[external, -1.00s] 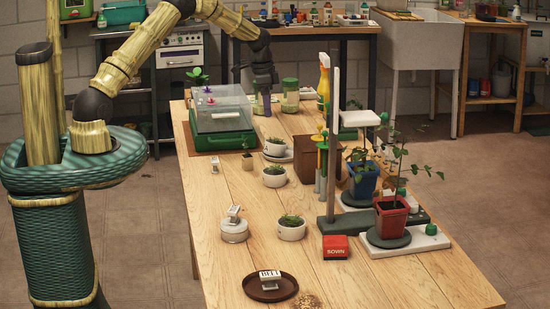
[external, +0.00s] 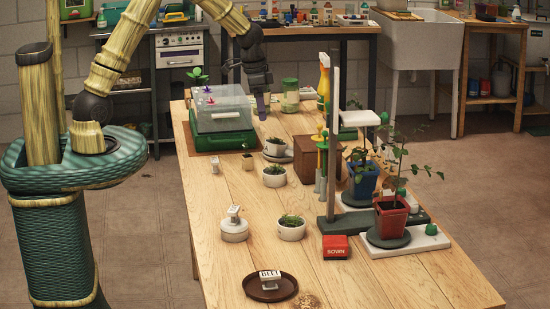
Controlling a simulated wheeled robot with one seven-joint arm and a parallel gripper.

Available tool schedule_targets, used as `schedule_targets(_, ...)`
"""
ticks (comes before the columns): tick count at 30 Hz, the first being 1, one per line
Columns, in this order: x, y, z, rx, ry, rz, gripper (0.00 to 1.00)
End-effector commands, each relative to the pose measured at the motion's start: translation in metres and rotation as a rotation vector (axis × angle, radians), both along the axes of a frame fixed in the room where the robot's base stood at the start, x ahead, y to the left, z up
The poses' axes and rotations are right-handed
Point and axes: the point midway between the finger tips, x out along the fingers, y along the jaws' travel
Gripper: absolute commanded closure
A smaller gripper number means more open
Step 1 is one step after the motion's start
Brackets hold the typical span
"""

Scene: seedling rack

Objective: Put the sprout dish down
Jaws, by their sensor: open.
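Several white sprout dishes with green sprouts stand upright on the wooden table. I cannot tell which one the task means. My gripper (external: 263,113) is open, pointing down behind the back dish in the picture, apart from all three dishes. Nothing shows held in it, though its fingertips are small and dark.
A clear-lidded green propagator (external: 222,118) stands left of my gripper. A brown box (external: 308,160), a tall grey post (external: 333,130) and potted plants (external: 391,215) stand to the right. A small white object (external: 214,166) lies before the propagator.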

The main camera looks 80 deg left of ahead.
Motion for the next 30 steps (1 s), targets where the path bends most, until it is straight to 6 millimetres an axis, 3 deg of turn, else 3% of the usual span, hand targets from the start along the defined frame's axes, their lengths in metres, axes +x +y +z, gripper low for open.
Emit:
schedule_targets(1,-0.016,-0.023,0.007,0.003,-0.007,0.001,0.14)
schedule_targets(3,-0.038,-0.048,0.012,0.002,-0.019,0.016,0.14)
schedule_targets(9,-0.114,-0.108,0.02,-0.015,-0.058,0.067,0.14)
schedule_targets(12,-0.151,-0.127,0.019,-0.031,-0.074,0.094,0.14)
schedule_targets(15,-0.174,-0.136,0.017,-0.044,-0.083,0.116,0.14)
schedule_targets(18,-0.183,-0.14,0.015,-0.05,-0.086,0.124,0.14)
schedule_targets(25,-0.183,-0.139,0.015,-0.049,-0.085,0.125,0.14)
schedule_targets(30,-0.183,-0.139,0.027,-0.049,-0.084,0.125,0.14)
